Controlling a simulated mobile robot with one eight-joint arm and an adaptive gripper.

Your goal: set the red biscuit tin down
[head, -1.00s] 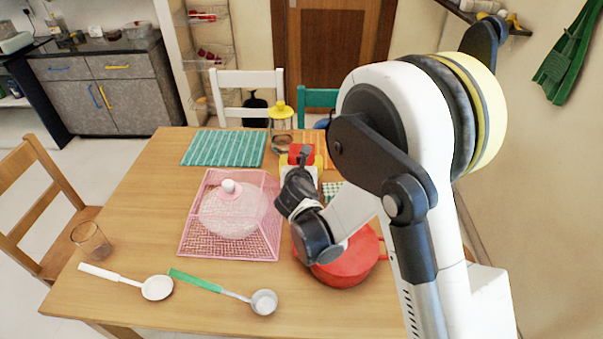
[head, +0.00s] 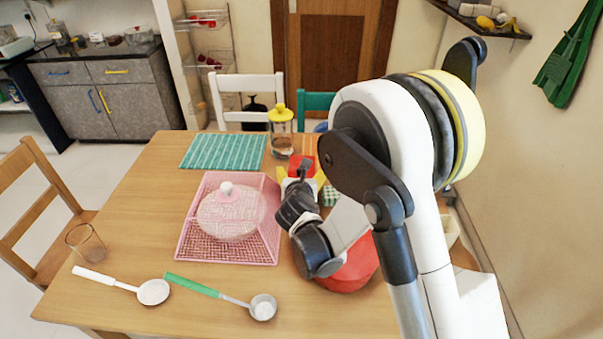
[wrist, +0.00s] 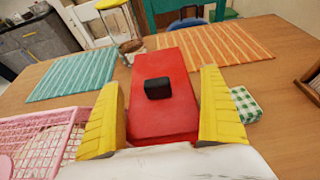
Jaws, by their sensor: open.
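The red biscuit tin (wrist: 165,110) is a flat red box with a small black knob on top. It appears to rest on the wooden table (wrist: 262,80); its underside is hidden. In the head view the tin (head: 301,165) is near the table's far side, partly hidden by my wrist. My gripper (wrist: 160,77) is open, with one yellow finger on each side of the tin and a narrow gap showing at both sides. In the head view my gripper (head: 302,174) is partly covered by my arm.
A pink mesh cover (head: 228,250) stands left of the tin, a teal mat (head: 222,151) behind it. A yellow-lidded jar (head: 281,132) and an orange striped mat (wrist: 215,42) lie beyond. A green checked item (wrist: 245,104) is close at right. A red pot (head: 350,270) is nearer.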

